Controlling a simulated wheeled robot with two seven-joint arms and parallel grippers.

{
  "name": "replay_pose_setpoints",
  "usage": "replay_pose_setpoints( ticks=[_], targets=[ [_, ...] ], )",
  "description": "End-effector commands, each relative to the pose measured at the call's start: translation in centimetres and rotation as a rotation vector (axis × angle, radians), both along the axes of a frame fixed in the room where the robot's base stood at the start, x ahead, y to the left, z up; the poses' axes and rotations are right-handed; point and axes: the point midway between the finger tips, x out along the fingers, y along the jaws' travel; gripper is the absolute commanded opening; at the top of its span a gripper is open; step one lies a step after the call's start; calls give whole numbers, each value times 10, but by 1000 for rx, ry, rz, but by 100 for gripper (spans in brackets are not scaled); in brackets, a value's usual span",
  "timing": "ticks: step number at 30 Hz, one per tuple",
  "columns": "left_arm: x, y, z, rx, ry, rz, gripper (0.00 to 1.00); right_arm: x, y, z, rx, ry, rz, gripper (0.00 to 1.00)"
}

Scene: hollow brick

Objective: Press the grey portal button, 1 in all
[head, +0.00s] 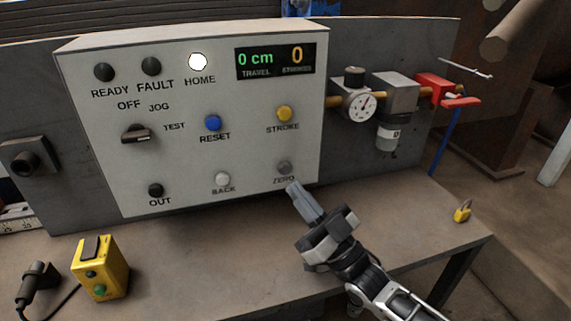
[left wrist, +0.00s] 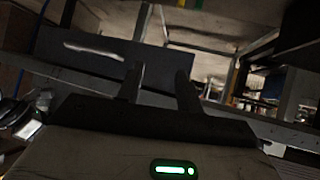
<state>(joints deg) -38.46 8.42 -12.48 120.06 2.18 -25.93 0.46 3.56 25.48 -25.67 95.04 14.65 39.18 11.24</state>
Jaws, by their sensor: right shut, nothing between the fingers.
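The white control panel (head: 190,180) carries a grey button (head: 284,168) at its lower right, above the label ZERO. A lighter, whitish button (head: 222,179) marked BACK sits to its left. My right gripper (head: 293,188) is shut and empty, its tip just below the grey button and partly over the ZERO label's right end. I cannot tell whether the tip touches the panel. My left gripper (left wrist: 158,82) shows only in the left wrist view, its two fingers apart with nothing seen between them.
The HOME lamp (head: 198,62) is lit white, and the display (head: 275,60) reads 0 cm and 0. A blue RESET button (head: 213,123) and yellow STROKE button (head: 284,113) sit higher. A yellow box (head: 101,270) and padlock (head: 462,210) stand on the bench (head: 200,270).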

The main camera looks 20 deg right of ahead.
Motion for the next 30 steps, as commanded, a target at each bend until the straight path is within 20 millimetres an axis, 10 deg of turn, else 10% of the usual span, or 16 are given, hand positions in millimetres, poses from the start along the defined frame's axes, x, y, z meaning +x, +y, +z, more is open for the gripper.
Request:
replay_pose_setpoints(
  ticks=[30],
  targets=[
    [1, 0, 9, 1, 1, 1, 36, -21, -1, 0, 0, 0, 0, 0]
  ],
)
